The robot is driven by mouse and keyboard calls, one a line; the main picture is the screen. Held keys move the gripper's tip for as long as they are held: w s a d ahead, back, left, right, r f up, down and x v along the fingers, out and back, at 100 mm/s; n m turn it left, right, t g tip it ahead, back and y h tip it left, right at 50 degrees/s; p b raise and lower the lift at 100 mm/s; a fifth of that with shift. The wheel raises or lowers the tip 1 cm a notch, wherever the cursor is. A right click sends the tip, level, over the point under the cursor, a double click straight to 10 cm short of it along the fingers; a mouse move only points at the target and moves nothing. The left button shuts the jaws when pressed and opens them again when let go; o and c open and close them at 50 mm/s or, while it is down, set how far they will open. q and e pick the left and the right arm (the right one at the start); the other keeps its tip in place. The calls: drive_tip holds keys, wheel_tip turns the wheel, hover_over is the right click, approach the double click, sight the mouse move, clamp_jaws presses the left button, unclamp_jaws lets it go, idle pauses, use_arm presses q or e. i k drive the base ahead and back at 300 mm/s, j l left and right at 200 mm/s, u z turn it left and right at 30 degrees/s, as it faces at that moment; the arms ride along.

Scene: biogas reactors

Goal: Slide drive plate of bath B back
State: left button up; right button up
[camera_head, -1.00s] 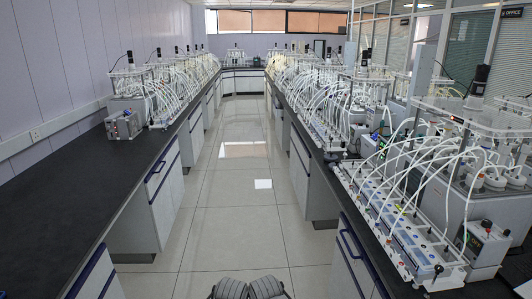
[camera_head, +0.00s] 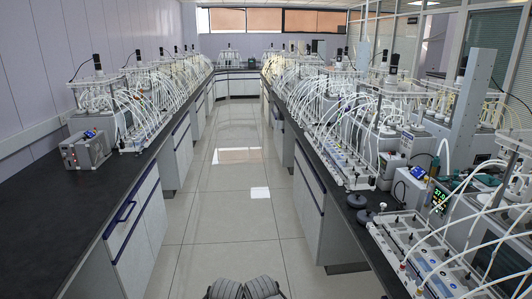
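Several biogas reactor baths with white tubing stand on both benches, and no letter is readable, so I cannot tell which is bath B. The nearest left bath (camera_head: 101,121) has an upright dark motor above its top plate (camera_head: 98,82). On the right bench a bath (camera_head: 385,125) stands behind a tubed white unit (camera_head: 345,165).
A clear tiled aisle (camera_head: 225,215) runs between the black left bench (camera_head: 50,215) and the right bench. A grey control box (camera_head: 86,150) sits on the left bench. Two dark round pieces (camera_head: 360,208) lie on the right bench. A grey column (camera_head: 470,115) rises at right.

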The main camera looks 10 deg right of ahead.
sight(390, 75)
drive_tip(key=i+z, duration=0.2)
drive_tip(key=i, duration=0.2)
drive_tip(key=i+j+z, duration=0.15)
drive_tip(key=i, duration=0.25)
drive_tip(key=i+j+z, duration=0.2)
drive_tip(key=i, duration=0.2)
drive_tip(key=i+j+z, duration=0.15)
drive_tip(key=i, duration=0.25)
drive_tip(key=i+j+z, duration=0.35)
drive_tip(key=z, duration=0.15)
drive_tip(key=i+j+z, duration=0.7)
drive_tip(key=j+z, duration=0.3)
drive_tip(key=j, duration=0.15)
